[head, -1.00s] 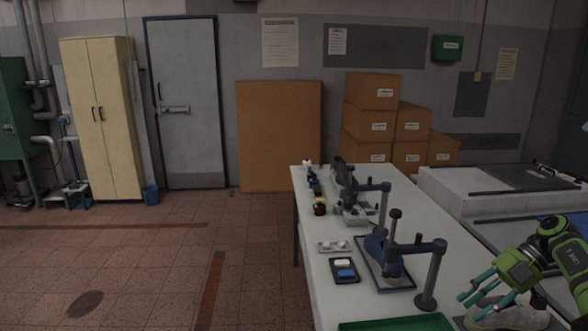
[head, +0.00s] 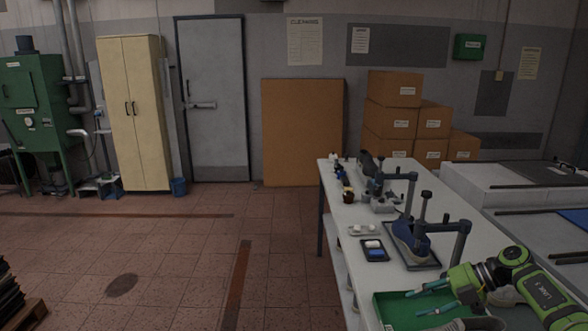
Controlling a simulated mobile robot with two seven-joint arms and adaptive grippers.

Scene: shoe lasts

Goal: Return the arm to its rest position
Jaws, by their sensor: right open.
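My right gripper (head: 415,303) is green with teal fingers. It is at the lower right, in front of the green tray (head: 381,318) in the picture. Its fingers are apart with nothing seen between them. Its arm comes in from the right edge. I cannot tell its exact height over the tray. A pale rounded object (head: 505,298), perhaps a shoe last, is partly hidden behind my right arm. A blue shoe-shaped piece (head: 408,238) sits in a dark stand on the bench. My left gripper is not in view.
The white bench (head: 345,220) also holds a dark tray (head: 375,251) with white and blue blocks, a small white tray (head: 363,230), a dark post (head: 459,245) and several bottles at the back. Cardboard boxes (head: 395,88) stand behind. The tiled floor on the left is mostly clear.

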